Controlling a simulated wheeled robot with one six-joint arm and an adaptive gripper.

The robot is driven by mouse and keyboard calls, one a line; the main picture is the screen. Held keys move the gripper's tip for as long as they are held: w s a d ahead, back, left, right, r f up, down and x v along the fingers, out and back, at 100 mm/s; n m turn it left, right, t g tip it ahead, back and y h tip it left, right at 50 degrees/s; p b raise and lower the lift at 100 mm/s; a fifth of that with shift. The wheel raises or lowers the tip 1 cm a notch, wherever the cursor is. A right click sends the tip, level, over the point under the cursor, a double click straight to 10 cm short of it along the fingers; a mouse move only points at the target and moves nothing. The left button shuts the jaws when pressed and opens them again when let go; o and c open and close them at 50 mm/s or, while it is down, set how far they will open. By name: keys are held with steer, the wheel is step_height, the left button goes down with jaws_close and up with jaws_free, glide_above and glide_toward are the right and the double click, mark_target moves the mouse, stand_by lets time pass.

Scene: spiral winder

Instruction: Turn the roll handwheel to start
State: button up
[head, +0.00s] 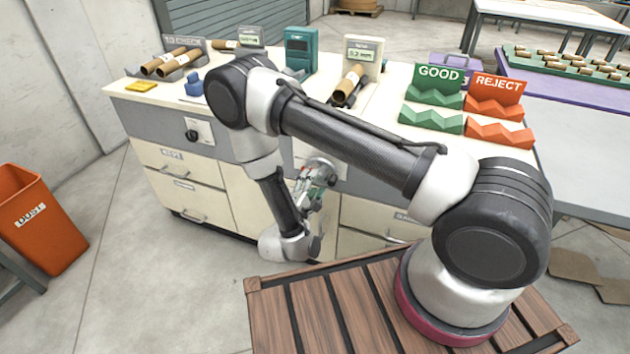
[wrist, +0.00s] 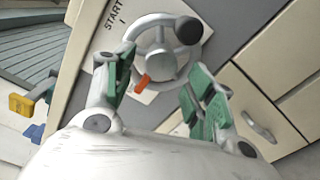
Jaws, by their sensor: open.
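The roll handwheel (wrist: 166,56) shows in the wrist view as a grey spoked wheel with a black knob (wrist: 188,30) at its upper right. It sits on a pale plate marked START (wrist: 116,14). An orange pointer (wrist: 142,82) lies at the wheel's lower left rim. My gripper (wrist: 158,73) is open, its green-padded fingers to the left and lower right of the wheel. The wheel lies between and beyond the fingertips; I cannot tell whether they touch it. In the head view my gripper (head: 318,180) is at the bench front and largely covers the wheel.
The bench front has drawers (head: 178,163) and a separate black knob (head: 192,135) at left. Green GOOD (head: 437,78) and orange REJECT (head: 497,88) racks stand on top. An orange DUST bin (head: 38,220) stands at left. The floor between bin and bench is clear.

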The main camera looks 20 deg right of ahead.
steer(key=shift+x, duration=1.05)
steer(key=c, duration=1)
